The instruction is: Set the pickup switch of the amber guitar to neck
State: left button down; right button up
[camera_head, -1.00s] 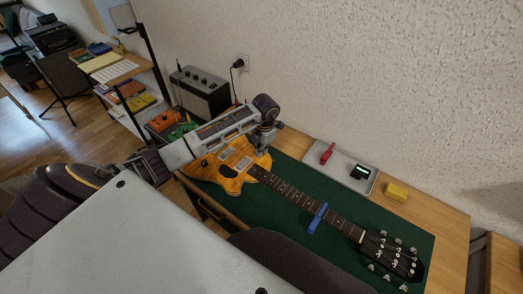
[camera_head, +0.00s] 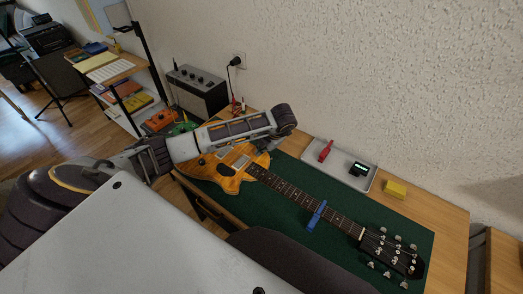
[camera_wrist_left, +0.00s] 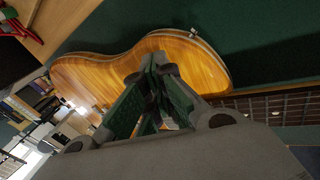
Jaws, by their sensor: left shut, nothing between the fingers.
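The amber guitar (camera_head: 228,184) lies on a green mat (camera_head: 290,213) on the workbench, its neck running to the lower right. Its body also shows in the wrist view (camera_wrist_left: 90,78). My left arm crosses over the body and covers its upper part. My left gripper (camera_head: 264,146) is at the body's far side near the neck, mostly hidden by my wrist. In the wrist view its fingers (camera_wrist_left: 155,62) are shut and empty, in front of the amber top. I cannot make out the pickup switch in either view. My right gripper is not in view.
A blue clamp-like item (camera_head: 316,215) sits across the neck. A grey tray (camera_head: 338,153) holds a red tool (camera_head: 326,151) and a small black device (camera_head: 359,170). A yellow block (camera_head: 395,190) lies right of it. An amplifier (camera_head: 197,91) stands beyond the bench by the wall.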

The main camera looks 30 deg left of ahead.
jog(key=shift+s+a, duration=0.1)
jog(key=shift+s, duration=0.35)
pick_arm(q)
jog(key=c, duration=1.6)
grip_release()
jog(key=shift+o, duration=0.2)
jog(key=shift+d, duration=0.1)
jog(key=v, duration=0.8)
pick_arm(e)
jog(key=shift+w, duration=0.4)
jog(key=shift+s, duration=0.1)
